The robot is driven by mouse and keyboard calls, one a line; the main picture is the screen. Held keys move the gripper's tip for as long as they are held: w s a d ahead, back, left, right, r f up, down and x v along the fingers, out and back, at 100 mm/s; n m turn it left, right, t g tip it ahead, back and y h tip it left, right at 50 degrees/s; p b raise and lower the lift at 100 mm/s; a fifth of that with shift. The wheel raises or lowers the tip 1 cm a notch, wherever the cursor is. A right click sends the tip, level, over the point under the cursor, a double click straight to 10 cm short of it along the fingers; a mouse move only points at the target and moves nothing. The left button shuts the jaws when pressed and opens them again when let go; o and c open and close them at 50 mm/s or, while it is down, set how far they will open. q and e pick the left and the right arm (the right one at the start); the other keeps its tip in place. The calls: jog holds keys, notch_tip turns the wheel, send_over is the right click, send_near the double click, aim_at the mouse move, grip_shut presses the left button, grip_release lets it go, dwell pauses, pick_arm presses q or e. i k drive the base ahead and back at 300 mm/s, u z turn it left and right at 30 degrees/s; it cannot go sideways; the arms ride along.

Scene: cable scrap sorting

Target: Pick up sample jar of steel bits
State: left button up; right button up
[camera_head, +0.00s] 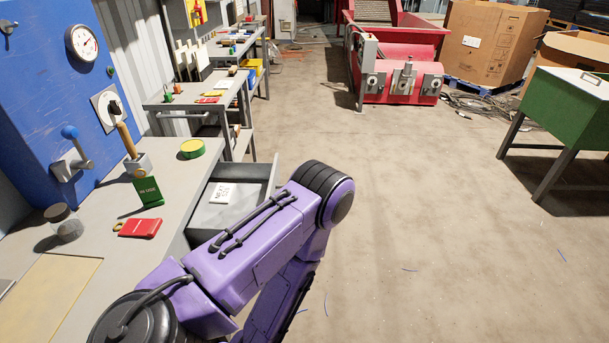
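A small grey jar with a darker lid (67,225) stands on the grey workbench (185,185) at the left, close to the blue panel. It looks like the sample jar, but its contents are too small to make out. One purple arm of mine, likely the left, comes in from the lower left. It bends at the elbow to the right of the bench and runs down out of the picture. Neither of my grippers is in view.
A red tag (140,228), a green card (148,190) and a green-yellow round tin (191,148) lie or stand on the bench. An open drawer (265,190) juts out behind my elbow. A blue panel (35,100) with a gauge rises behind. The floor at right is mostly clear.

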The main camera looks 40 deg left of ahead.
aim_at(63, 221)
jog(key=z, duration=1.85)
jog(key=i, duration=0.35)
jog(key=u, duration=3.5)
